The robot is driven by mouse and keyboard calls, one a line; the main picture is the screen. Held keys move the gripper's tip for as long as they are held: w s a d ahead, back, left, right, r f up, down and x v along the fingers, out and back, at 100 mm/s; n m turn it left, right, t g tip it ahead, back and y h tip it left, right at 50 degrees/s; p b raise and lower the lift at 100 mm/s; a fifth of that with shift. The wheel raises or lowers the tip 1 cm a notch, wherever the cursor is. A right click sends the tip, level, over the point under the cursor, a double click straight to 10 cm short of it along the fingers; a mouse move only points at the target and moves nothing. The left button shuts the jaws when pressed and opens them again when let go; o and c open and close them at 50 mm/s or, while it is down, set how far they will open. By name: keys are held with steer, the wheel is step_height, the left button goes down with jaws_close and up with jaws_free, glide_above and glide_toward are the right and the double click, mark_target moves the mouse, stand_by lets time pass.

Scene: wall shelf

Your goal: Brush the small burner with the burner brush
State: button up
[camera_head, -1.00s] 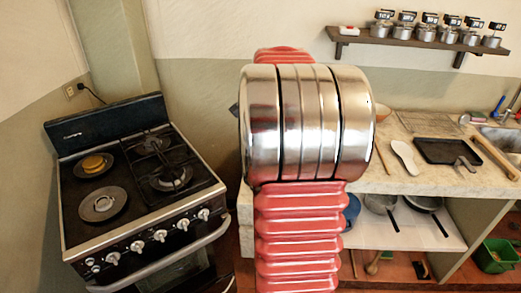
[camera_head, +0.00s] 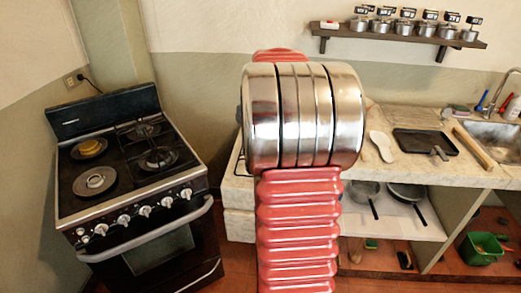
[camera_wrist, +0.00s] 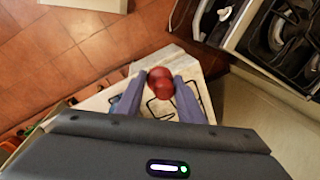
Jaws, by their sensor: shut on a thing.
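My gripper (camera_wrist: 158,90) shows in the wrist view, its two dark fingers closed on a red rounded thing (camera_wrist: 160,82). I cannot tell from its visible end whether it is the burner brush. In the head view my arm hides the gripper. The black stove (camera_head: 130,223) stands at the left. The right burners (camera_head: 158,158) have black grates. I cannot tell which is the small burner. The stove's edge shows at upper right in the wrist view (camera_wrist: 260,40).
A stone counter (camera_head: 375,170) is right of my arm, holding a white spoon rest (camera_head: 381,146), a dark tray (camera_head: 425,143) and a sink (camera_head: 490,131). Pans lie on the shelf below. A wall shelf (camera_head: 400,37) carries several small pots. Tiled floor (camera_wrist: 60,50) is open in the wrist view.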

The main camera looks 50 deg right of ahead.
steer(key=w+a+f+n, duration=0.4)
steer(key=a+n, duration=0.2)
steer(key=a, duration=0.6)
steer(key=w+a+f+n+g+y, duration=0.1)
steer(key=w+a+f+n, duration=0.3)
steer(key=a, duration=0.8)
steer(key=w+a+f+n+g+y, duration=0.1)
steer(key=w+a+f+n, duration=0.3)
steer(key=a, duration=0.9)
steer(key=w+n, duration=0.2)
steer(key=n, duration=0.2)
steer(key=shift+f, duration=0.4)
